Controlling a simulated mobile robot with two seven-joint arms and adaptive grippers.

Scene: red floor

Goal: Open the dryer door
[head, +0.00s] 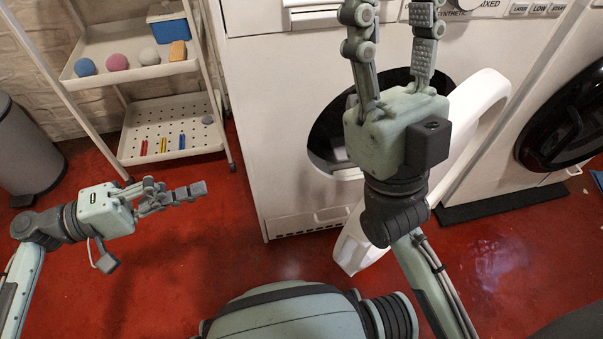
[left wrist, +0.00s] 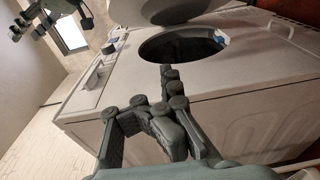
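The white dryer (head: 262,120) stands ahead, with a dark round opening (head: 325,130) in its front. Its white ring-shaped door (head: 482,95) stands swung out, well away from the front, partly hidden behind my right gripper and arm. In the left wrist view the dryer (left wrist: 205,105) appears tilted, with its opening (left wrist: 182,45) uncovered and the door (left wrist: 155,8) at the top edge. My right gripper (head: 392,20) is open, its fingers apart and pointing up before the dryer. My left gripper (head: 195,191) is left of the dryer, apart from it; its finger gap is unclear.
A white shelf cart (head: 170,148) with balls, a blue box and small coloured items stands at the left. A grey bin (head: 28,155) is beside it. A second machine with a dark round door (head: 565,120) stands at the right. Red floor between is clear.

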